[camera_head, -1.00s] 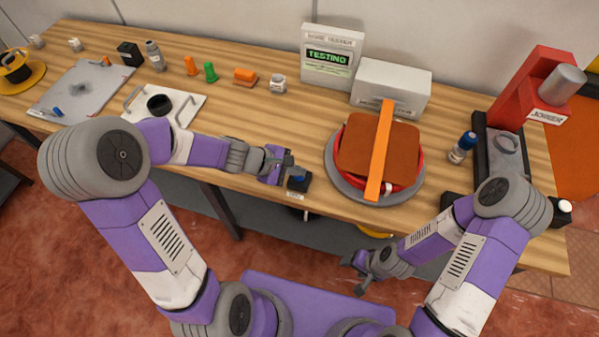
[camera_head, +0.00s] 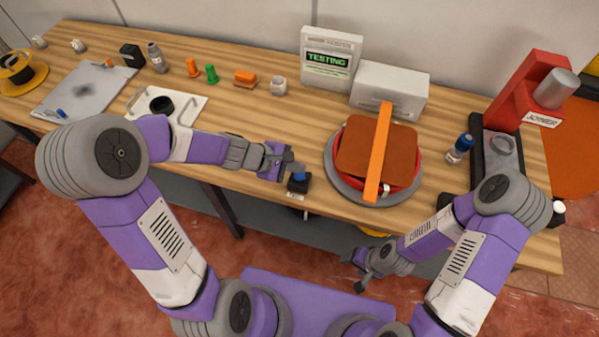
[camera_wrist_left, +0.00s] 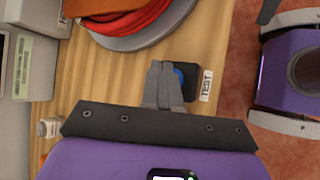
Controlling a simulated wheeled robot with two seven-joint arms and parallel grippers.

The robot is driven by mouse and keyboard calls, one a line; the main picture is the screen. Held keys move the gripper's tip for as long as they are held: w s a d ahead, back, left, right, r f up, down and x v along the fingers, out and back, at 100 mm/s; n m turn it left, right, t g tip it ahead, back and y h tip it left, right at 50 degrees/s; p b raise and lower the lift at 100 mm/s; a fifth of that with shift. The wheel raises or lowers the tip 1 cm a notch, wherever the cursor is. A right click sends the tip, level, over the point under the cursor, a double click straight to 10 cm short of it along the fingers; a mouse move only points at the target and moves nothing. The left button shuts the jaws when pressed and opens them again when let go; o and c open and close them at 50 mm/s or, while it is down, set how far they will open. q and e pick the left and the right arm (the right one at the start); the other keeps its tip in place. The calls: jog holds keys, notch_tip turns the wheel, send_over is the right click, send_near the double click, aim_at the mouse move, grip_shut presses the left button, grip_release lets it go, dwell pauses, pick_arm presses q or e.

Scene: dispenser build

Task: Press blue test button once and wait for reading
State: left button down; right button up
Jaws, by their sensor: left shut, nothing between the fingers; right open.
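The blue test button (camera_head: 299,177) sits on a small black box (camera_head: 298,187) at the table's front edge. In the left wrist view the blue button (camera_wrist_left: 180,76) is partly hidden behind my fingertips, beside a "TEST" label (camera_wrist_left: 206,84). My left gripper (camera_head: 294,167) is shut and empty, its tips right at the button; I cannot tell whether they touch it. The tester (camera_head: 330,58) at the back shows "TESTING" in green on its screen. My right gripper (camera_head: 355,272) is open and empty, low in front of the table.
A round grey base (camera_head: 338,188) with a red ring, brown slab and orange bar (camera_head: 378,150) stands right of the button. A white box (camera_head: 390,88) is behind it. A red press (camera_head: 525,95) stands at the right. The table between button and tester is clear.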

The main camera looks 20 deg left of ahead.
aim_at(296, 176)
pick_arm(q)
jog(key=shift+r+p, duration=1.7)
jog(key=shift+r, duration=0.55)
jog(key=shift+f, duration=0.1)
